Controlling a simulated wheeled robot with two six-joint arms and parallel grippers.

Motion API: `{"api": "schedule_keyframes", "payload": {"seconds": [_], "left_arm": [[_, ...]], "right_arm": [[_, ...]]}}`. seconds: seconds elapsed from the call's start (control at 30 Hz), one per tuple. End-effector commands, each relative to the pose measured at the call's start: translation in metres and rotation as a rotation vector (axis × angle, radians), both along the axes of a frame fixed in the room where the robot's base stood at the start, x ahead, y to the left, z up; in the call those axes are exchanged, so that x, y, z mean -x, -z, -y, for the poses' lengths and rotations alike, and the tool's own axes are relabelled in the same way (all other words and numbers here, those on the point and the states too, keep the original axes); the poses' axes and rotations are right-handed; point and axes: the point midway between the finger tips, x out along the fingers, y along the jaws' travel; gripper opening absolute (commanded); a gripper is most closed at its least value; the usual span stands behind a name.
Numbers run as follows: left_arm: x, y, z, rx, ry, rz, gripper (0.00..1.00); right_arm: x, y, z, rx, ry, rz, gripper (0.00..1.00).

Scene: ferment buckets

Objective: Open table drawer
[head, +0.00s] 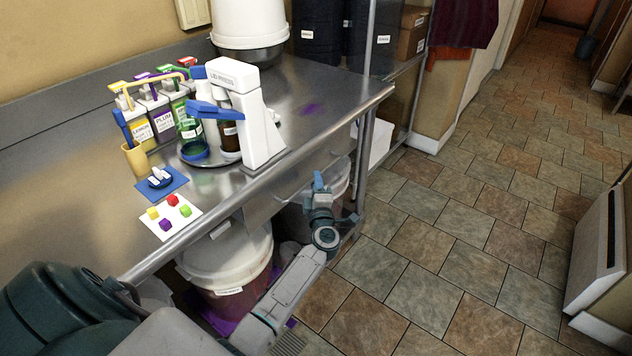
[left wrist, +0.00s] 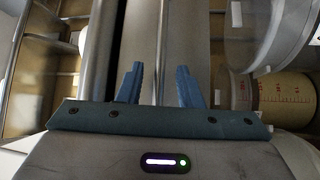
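My left gripper (head: 321,184) is in front of the table's front edge, near the right end of the drawer front. In the left wrist view my left gripper (left wrist: 160,83) is open, with its two blue fingers apart. A thin metal bar (left wrist: 159,45) runs up the picture between the fingers, in front of a grey panel. I cannot tell whether the fingers touch it. My right gripper is not in view.
A lidded white bucket (head: 225,262) stands under the table, close to my left arm. On top are a white lid press (head: 262,125), several labelled bottles (head: 163,122) and a card with coloured cubes (head: 170,214). The tiled floor (head: 440,240) to the right is clear.

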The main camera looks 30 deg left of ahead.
Motion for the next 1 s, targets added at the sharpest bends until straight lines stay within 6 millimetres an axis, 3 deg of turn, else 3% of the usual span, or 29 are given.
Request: {"api": "schedule_keyframes", "payload": {"seconds": [0.4, 0.6, 1.0], "left_arm": [[-0.0078, -0.0013, -0.0067, 0.0, 0.0, 0.0, 0.33], [-0.0077, -0.0012, -0.0066, 0.0, 0.0, 0.0, 0.0], [-0.0073, -0.0013, -0.0025, 0.002, 0.001, -0.001, 0.0]], "right_arm": [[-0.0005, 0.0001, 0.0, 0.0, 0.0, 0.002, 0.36], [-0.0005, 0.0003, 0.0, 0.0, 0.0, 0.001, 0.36], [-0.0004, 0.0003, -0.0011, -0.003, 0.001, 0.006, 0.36]]}}
